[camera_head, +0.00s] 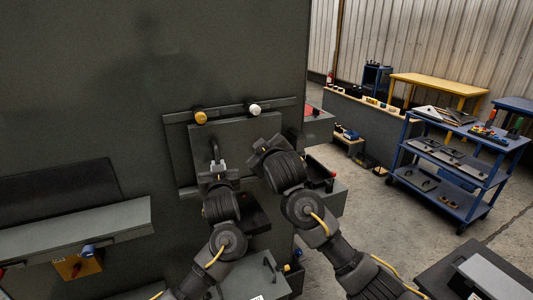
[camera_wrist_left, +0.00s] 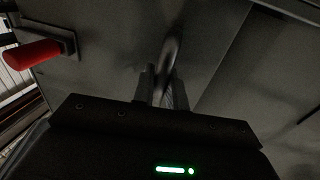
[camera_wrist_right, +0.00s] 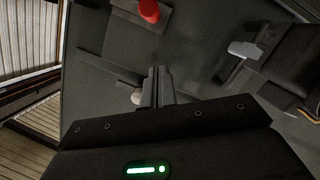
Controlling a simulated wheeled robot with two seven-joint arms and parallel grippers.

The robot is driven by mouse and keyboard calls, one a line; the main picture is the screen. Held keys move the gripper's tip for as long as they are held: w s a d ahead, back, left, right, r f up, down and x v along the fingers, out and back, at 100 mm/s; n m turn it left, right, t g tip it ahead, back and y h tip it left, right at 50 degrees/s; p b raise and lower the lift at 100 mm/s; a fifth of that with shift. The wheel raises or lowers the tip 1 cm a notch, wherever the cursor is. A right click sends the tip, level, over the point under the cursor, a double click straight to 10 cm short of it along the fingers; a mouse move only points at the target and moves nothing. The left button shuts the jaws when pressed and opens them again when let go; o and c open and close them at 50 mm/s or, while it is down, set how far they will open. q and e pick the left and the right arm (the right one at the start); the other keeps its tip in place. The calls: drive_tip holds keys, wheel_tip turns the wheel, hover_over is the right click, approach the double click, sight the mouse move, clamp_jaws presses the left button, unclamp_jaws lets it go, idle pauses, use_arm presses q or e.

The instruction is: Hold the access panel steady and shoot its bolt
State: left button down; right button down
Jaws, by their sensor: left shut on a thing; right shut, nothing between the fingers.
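The grey access panel (camera_head: 235,135) lies against the dark enclosure wall, under a rail. My left gripper (camera_head: 217,167) is shut on the panel's bar handle (camera_head: 214,150); the handle also rises between the fingers in the left wrist view (camera_wrist_left: 172,48). My right gripper (camera_head: 265,145) is shut and empty in front of the panel's right side. A red knob on a dark mount, likely the bolt's, shows in the left wrist view (camera_wrist_left: 32,54) and right wrist view (camera_wrist_right: 149,10); my right gripper seems to hide it from the head camera. Whether it is shot cannot be told.
A yellow knob (camera_head: 200,117) and a white knob (camera_head: 254,109) sit on the rail (camera_head: 230,109). A grey shelf (camera_head: 75,235) juts out at lower left. A blue cart (camera_head: 455,160) and yellow table (camera_head: 437,86) stand right, with open floor before them.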

drive_tip(key=shift+w+d+f, duration=0.2)
drive_tip(key=shift+w+f, duration=0.45)
drive_tip(key=shift+w, duration=0.05)
drive_tip(key=shift+w+d+f, duration=0.25)
drive_tip(key=shift+w+f, duration=0.4)
drive_tip(key=shift+w+d+f, duration=0.2)
drive_tip(key=shift+w+f, duration=0.45)
drive_tip(key=shift+w, duration=0.05)
drive_tip(key=w+d, duration=0.3)
drive_tip(key=d, duration=0.3)
drive_tip(key=shift+d, duration=0.3)
